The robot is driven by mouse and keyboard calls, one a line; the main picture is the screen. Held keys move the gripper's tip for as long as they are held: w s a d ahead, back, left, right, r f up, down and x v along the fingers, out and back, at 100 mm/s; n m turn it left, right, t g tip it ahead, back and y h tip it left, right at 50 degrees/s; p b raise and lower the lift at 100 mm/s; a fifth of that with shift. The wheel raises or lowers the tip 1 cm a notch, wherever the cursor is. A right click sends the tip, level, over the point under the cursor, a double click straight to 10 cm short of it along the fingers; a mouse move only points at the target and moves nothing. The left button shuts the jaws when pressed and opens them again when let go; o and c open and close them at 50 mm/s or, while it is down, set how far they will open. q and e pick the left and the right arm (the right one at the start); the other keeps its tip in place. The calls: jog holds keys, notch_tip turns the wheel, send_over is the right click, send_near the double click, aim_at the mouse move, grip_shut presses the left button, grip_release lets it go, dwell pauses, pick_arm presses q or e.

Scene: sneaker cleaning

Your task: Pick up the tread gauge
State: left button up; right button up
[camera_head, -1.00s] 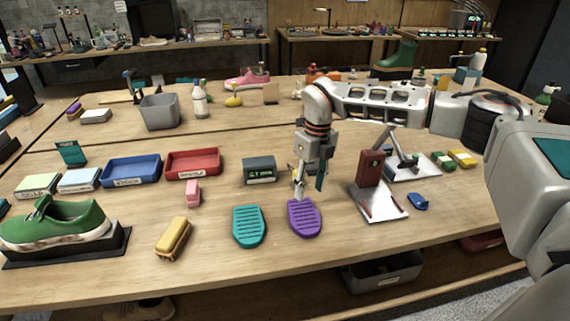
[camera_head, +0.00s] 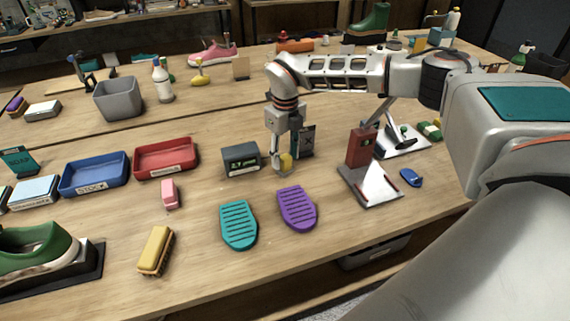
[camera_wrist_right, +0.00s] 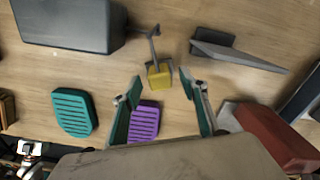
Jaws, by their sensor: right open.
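A small yellow block with a thin grey stem, which appears to be the tread gauge (camera_wrist_right: 159,76), sits on the wooden table and shows between the fingertips in the right wrist view. In the head view the yellow block (camera_head: 286,162) is partly hidden by the gripper. My right gripper (camera_head: 282,166) is open over it, fingers pointing down; in the wrist view its teal-padded fingers (camera_wrist_right: 160,84) are spread on either side, with no visible contact. My left gripper is not in view.
A dark display box (camera_head: 240,158) stands left of the gripper, and a dark upright panel (camera_head: 306,141) just right. Purple (camera_head: 297,209) and teal (camera_head: 238,225) ridged soles lie in front. A red block on a metal plate (camera_head: 372,188) stands to the right.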

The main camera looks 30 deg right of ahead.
aim_at(285, 156)
jog(key=shift+f, duration=1.15)
grip_shut()
jog(key=shift+r, duration=0.15)
notch_tip(285, 156, up, 20)
jog(key=c, duration=1)
grip_release()
jog(key=shift+c, duration=0.2)
